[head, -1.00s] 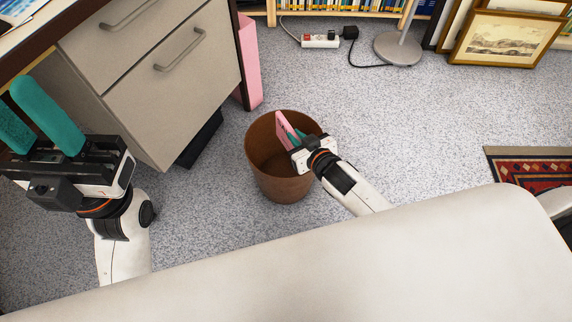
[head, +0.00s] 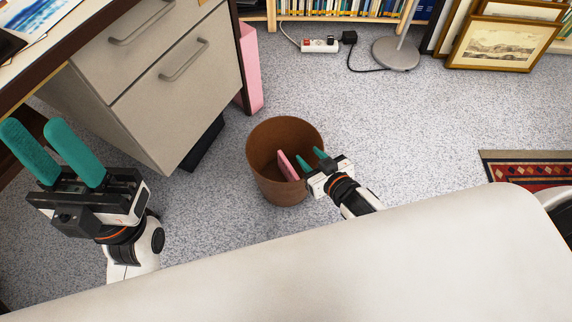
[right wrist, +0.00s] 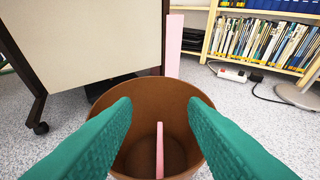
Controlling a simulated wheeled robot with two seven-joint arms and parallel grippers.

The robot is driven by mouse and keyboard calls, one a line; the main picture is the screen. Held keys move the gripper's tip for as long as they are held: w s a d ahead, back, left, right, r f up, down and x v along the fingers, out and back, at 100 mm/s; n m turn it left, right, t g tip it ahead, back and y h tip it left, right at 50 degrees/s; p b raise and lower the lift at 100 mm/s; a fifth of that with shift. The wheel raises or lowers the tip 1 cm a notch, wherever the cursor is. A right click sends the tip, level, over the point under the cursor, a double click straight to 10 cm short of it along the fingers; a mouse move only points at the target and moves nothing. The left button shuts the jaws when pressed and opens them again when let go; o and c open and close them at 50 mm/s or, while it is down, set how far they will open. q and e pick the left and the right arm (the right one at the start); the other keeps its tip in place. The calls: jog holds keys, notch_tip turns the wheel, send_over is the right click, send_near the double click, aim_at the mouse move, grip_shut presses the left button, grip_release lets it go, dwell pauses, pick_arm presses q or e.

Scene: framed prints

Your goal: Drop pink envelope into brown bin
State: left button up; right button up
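The brown bin (head: 284,131) stands on the carpet in the middle of the head view. The pink envelope (head: 288,166) is inside the bin, below the rim and apart from my fingers. In the right wrist view the envelope (right wrist: 159,150) shows edge-on, upright in the bin (right wrist: 150,92). My right gripper (head: 311,161) is open and empty at the bin's right rim, its teal fingers parted over the opening; they also frame the bin in the right wrist view (right wrist: 160,118). My left gripper (head: 48,150) is open and empty at the far left, away from the bin.
A grey drawer cabinet (head: 180,95) stands left of the bin, with a pink panel (head: 250,68) beside it. A power strip (head: 320,46), lamp base (head: 396,54) and framed prints (head: 503,43) are at the back.

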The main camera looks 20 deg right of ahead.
jog(key=p+v, duration=0.1)
jog(key=v, duration=0.3)
jog(key=shift+s, duration=0.15)
